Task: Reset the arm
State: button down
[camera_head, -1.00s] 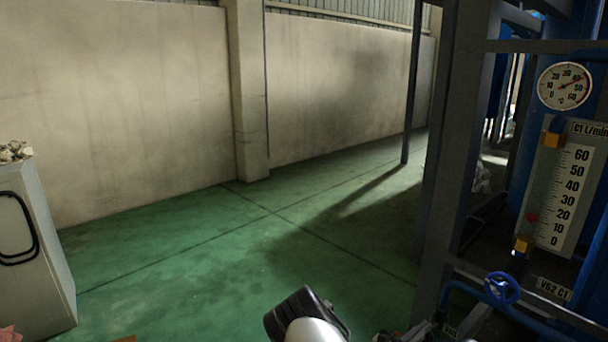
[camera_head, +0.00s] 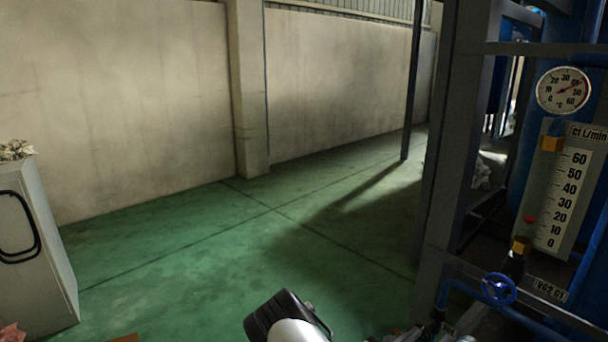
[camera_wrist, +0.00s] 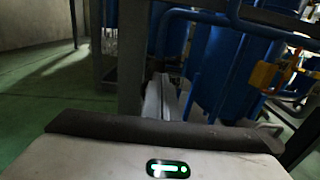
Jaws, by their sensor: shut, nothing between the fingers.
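My arm (camera_head: 290,318) shows at the bottom of the head view, a dark and white link cut off by the frame edge. In the wrist view the pale hand housing with a green light fills the bottom, and my gripper (camera_wrist: 162,92) shows as narrow grey fingers beyond its dark edge. The fingers look shut and empty. They point toward the blue pipework, and I cannot tell how far off it is.
A dark steel frame (camera_head: 450,150) with blue pipes, a round dial gauge (camera_head: 564,90), a flow scale (camera_head: 564,200) and a blue valve wheel (camera_head: 499,289) stands at right. A grey cabinet (camera_head: 35,260) stands at left. The green floor (camera_head: 230,250) between is clear.

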jog(key=shift+s+a, duration=0.4)
jog(key=shift+a, duration=0.1)
jog(key=s+d+r+m+g+y, duration=0.1)
jog(key=s+r+m+g+y, duration=0.1)
jog(key=s+r+m+g, duration=0.6)
jog(key=s+r+m+g+y, duration=0.1)
jog(key=s+r+m+g, duration=0.35)
jog(key=r+m, duration=0.6)
jog(key=s+a+r+m+t+y, duration=0.7)
jog(key=s+a+r+y, duration=0.4)
jog(key=s+a+r, duration=0.7)
notch_tip(320, 180, up, 14)
jog(key=w+d+p, duration=0.1)
jog(key=d+p, duration=0.1)
jog(key=p, duration=1.1)
jog(key=shift+d+p, duration=0.2)
jog(key=shift+p, duration=0.15)
